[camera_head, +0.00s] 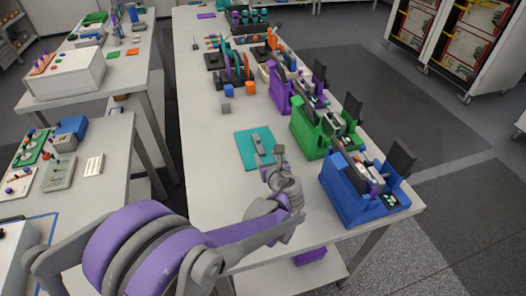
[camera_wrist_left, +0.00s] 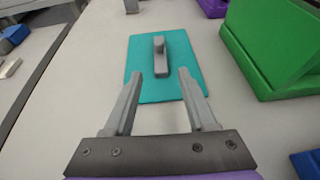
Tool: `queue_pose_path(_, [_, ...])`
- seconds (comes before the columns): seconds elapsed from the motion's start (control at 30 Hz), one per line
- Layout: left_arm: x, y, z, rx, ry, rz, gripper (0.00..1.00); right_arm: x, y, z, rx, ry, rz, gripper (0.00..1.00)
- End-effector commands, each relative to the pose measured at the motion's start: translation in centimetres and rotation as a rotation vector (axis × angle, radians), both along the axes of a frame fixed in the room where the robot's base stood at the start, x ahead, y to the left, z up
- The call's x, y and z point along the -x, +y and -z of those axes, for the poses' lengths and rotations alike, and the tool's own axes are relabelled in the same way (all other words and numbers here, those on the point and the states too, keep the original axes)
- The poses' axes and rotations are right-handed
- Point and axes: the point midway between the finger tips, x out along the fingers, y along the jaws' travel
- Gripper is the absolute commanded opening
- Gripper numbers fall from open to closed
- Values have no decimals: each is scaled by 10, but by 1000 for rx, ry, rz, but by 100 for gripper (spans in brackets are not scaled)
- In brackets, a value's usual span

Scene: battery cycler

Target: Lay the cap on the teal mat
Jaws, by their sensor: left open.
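The teal mat (camera_head: 243,149) lies flat on the long light table, and it also shows in the left wrist view (camera_wrist_left: 195,65). A small grey elongated piece, which looks like the cap (camera_head: 258,144), lies on the mat; it shows in the left wrist view (camera_wrist_left: 159,58) just beyond the fingertips. My left gripper (camera_head: 272,163) is over the near edge of the mat. In the left wrist view its fingers (camera_wrist_left: 172,74) are spread with nothing between them, apart from the grey piece. My right gripper is not in view.
Blue (camera_head: 352,197), green (camera_head: 312,136) and purple (camera_head: 279,91) holders line the table to the right of the mat. The table left of the mat is clear.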

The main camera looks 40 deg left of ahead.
Motion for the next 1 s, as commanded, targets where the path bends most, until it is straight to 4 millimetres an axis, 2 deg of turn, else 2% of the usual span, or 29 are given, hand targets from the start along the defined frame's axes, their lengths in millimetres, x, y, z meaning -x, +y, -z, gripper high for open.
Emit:
queue_pose_path(0.1, [15, -19, -10, 0, 0, 3, 57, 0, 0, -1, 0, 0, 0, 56])
queue_pose_path(0.3, [31, -37, -20, 0, 0, 2, 57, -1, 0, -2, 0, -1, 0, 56])
queue_pose_path(1.0, [38, -40, -22, 28, -12, -12, 57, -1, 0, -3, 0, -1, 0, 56])
